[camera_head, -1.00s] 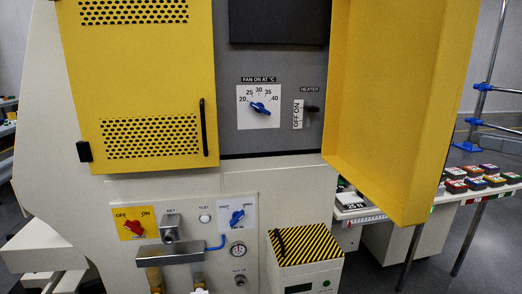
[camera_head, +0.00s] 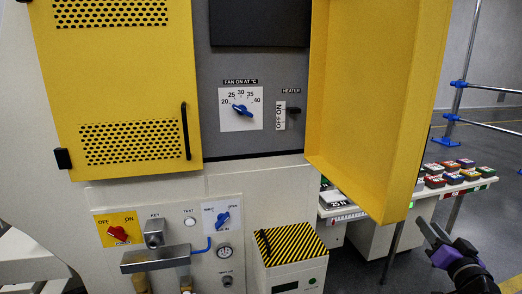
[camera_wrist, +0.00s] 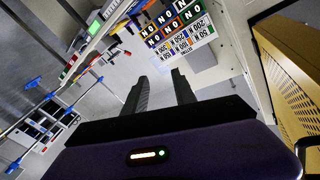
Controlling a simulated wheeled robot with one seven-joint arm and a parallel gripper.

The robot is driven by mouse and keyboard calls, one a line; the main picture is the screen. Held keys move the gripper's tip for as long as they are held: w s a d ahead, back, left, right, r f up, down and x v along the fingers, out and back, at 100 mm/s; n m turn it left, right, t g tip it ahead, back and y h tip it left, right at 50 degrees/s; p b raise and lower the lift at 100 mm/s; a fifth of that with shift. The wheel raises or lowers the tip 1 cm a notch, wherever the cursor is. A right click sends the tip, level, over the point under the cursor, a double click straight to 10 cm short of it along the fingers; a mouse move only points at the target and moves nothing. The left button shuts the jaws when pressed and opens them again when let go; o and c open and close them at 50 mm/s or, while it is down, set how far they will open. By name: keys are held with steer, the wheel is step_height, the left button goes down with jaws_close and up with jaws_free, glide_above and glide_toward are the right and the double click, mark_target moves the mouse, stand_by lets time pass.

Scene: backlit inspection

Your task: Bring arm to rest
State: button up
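My gripper (camera_head: 431,228) shows at the lower right of the head view, dark fingers on a purple and black wrist. It is in front of the grey floor, to the right of the open yellow door (camera_head: 375,110), with a gap between them in the picture. In the wrist view my gripper (camera_wrist: 159,84) has its two dark fingers apart, with nothing between them.
The machine has a closed yellow perforated door (camera_head: 120,90), a grey fan dial panel (camera_head: 240,109) and a lower panel with a red switch (camera_head: 117,234). A striped box (camera_head: 290,244) stands in front. A table with several coloured blocks (camera_head: 452,178) is behind at right.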

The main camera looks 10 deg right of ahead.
steer(key=s+a+f+n+h, duration=0.1)
steer(key=s+a+f, duration=0.3)
steer(key=s+a, duration=0.35)
steer(key=s+a+f+h, duration=0.1)
steer(key=s+a+f, duration=0.2)
steer(key=s+a, duration=0.4)
steer(key=s+a+f+n+g+y+p, duration=0.1)
steer(key=s+a+n+y, duration=0.6)
steer(key=s+a, duration=1.4)
steer(key=s+g+y+p, duration=0.1)
steer(key=s, duration=0.2)
steer(key=shift+s+a+n+p, duration=0.25)
steer(key=shift+s+n+p, duration=0.05)
steer(key=shift+s+p, duration=0.1)
steer(key=shift+a, duration=0.1)
